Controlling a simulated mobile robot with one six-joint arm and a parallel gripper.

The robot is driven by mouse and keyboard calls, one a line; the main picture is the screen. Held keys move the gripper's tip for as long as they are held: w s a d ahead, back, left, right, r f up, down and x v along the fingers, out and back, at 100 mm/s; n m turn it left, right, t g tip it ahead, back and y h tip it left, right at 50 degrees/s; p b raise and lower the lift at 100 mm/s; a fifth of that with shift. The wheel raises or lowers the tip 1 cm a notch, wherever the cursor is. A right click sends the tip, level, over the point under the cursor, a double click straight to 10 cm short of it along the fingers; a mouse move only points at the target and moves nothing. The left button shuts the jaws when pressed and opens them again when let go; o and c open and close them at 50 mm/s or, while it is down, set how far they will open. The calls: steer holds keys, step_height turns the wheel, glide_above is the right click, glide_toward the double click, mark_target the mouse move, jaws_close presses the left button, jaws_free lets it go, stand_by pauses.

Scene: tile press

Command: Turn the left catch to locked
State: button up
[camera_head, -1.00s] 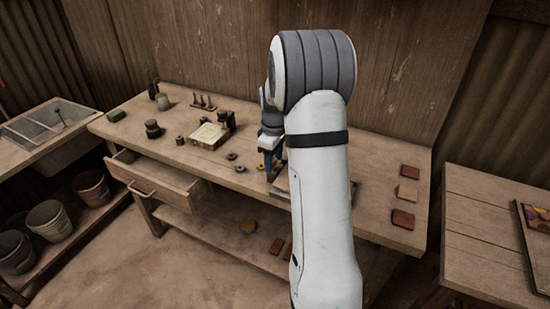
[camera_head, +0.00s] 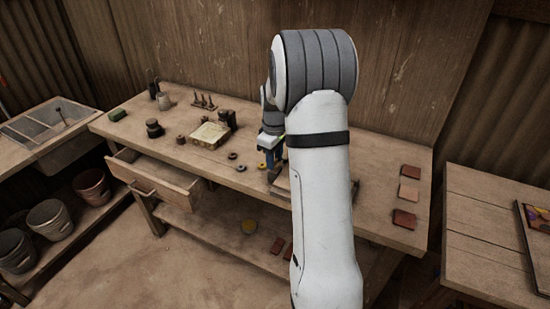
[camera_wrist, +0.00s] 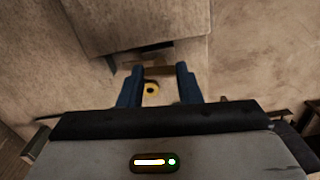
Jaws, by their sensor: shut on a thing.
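My gripper (camera_head: 271,168) is low over the middle of the workbench, at the left edge of a dark flat fixture (camera_head: 281,187), probably the press. My arm hides most of that fixture. In the wrist view the two blue fingers (camera_wrist: 158,72) stand apart, with a brown bar-like piece (camera_wrist: 158,70) between their tips. The gripper is shut on this piece. It is too small and dark to tell for sure that it is the left catch, or which way it points. No lock marking can be read.
A pale block (camera_head: 209,134) and jars stand farther left. Several reddish and tan tiles (camera_head: 408,194) lie at the right end. A drawer (camera_head: 155,182) sticks out at the front left.

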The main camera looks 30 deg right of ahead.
steer(key=m+b, duration=0.1)
steer(key=m, duration=0.6)
steer(key=shift+w, duration=0.1)
steer(key=m, duration=0.6)
steer(key=shift+r+b, duration=0.1)
steer(key=shift+b, duration=0.2)
steer(key=shift+m, duration=0.4)
steer(key=o, duration=1)
step_height(320, 180, up, 8)
steer(key=shift+f, duration=0.15)
